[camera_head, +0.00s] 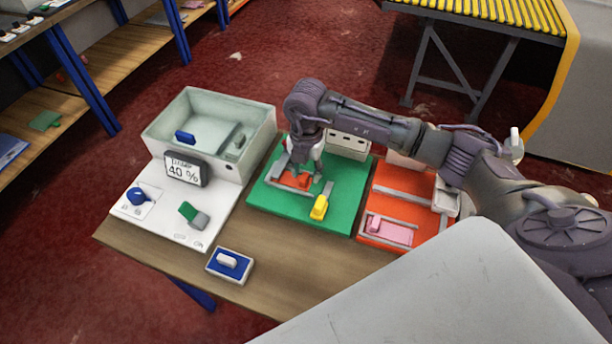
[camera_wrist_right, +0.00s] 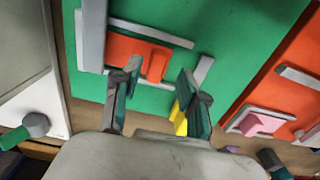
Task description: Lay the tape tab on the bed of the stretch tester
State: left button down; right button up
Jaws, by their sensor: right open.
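My right gripper (camera_head: 305,165) is open over the green board (camera_head: 270,207). An orange tab with a raised orange grip (camera_head: 296,181) lies on that board beside grey rails. In the right wrist view the open fingers (camera_wrist_right: 160,88) point toward the orange tab (camera_wrist_right: 128,50), with its raised grip between them in the picture; I see no contact. A yellow lever or block (camera_head: 319,207) stands at the board's front edge, partly hidden behind one finger in the wrist view. No label shows which station is the stretch tester. My left gripper is not in view.
A white machine with a basin (camera_head: 160,130) and a 40 % display (camera_head: 185,170) stands left. An orange board (camera_head: 400,180) with a pink tab (camera_head: 388,231) lies right. A blue-and-white tab (camera_head: 229,263) lies near the wooden table's (camera_head: 290,282) front edge.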

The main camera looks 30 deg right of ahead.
notch_tip(320, 180, up, 10)
jog(key=b, duration=0.2)
jog(key=shift+f, duration=0.15)
dwell(0.4)
